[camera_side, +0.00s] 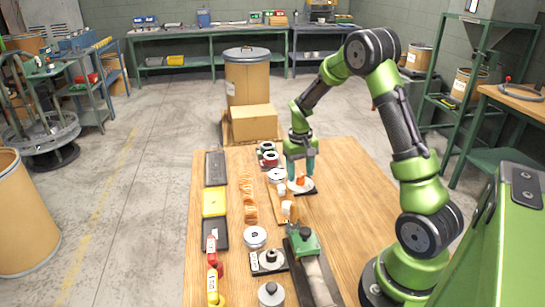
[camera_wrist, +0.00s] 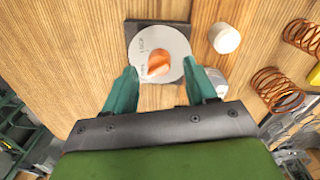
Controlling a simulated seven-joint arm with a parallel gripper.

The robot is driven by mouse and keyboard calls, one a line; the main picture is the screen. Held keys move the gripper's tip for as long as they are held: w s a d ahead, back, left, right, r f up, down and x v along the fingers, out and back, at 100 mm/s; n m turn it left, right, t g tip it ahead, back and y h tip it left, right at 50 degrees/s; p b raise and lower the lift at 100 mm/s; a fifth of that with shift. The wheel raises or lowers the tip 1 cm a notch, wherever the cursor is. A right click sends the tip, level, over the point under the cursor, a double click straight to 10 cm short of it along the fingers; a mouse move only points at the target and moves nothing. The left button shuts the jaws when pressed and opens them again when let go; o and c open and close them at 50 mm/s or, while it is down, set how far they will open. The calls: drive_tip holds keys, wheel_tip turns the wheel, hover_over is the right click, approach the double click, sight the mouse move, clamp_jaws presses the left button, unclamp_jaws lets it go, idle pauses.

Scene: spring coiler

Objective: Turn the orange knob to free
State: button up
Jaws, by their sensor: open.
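The orange knob (camera_wrist: 158,63) sits on a round white dial plate with lettering (camera_wrist: 172,38), which rests on a dark square base (camera_wrist: 133,30). The lettering is too small to read surely. In the side view the knob (camera_side: 301,181) shows just below my gripper (camera_side: 299,169). My gripper is open; its two teal fingers (camera_wrist: 163,90) lie on either side of the dial's near edge in the wrist view. Which way the knob points I cannot tell surely.
A white cylinder (camera_wrist: 224,38) stands close beside the dial. Copper springs (camera_wrist: 274,88) lie on the wooden table (camera_side: 345,180). A green-topped device (camera_side: 302,240) is nearer the camera. A yellow tray (camera_side: 214,202) lies at the left edge. The table right of the dial is clear.

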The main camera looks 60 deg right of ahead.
wheel_tip(320, 180, up, 15)
drive_tip(key=shift+w+a, duration=0.2)
drive_tip(key=shift+a, duration=0.15)
drive_tip(key=s+a+r+n+t+y, duration=0.1)
drive_tip(key=s+a, duration=0.3)
drive_tip(key=a, duration=0.4)
drive_tip(key=s+a+r+t, duration=0.3)
drive_tip(key=s+a+t, duration=0.1)
drive_tip(key=a, duration=0.4)
drive_tip(key=s+a+r+n+t+y, duration=0.1)
drive_tip(key=s+a+t, duration=0.1)
drive_tip(key=s+a, duration=0.3)
drive_tip(key=a, duration=0.2)
drive_tip(key=shift+s+a+r+n+t+y, duration=0.3)
drive_tip(key=shift+a+r, duration=0.1)
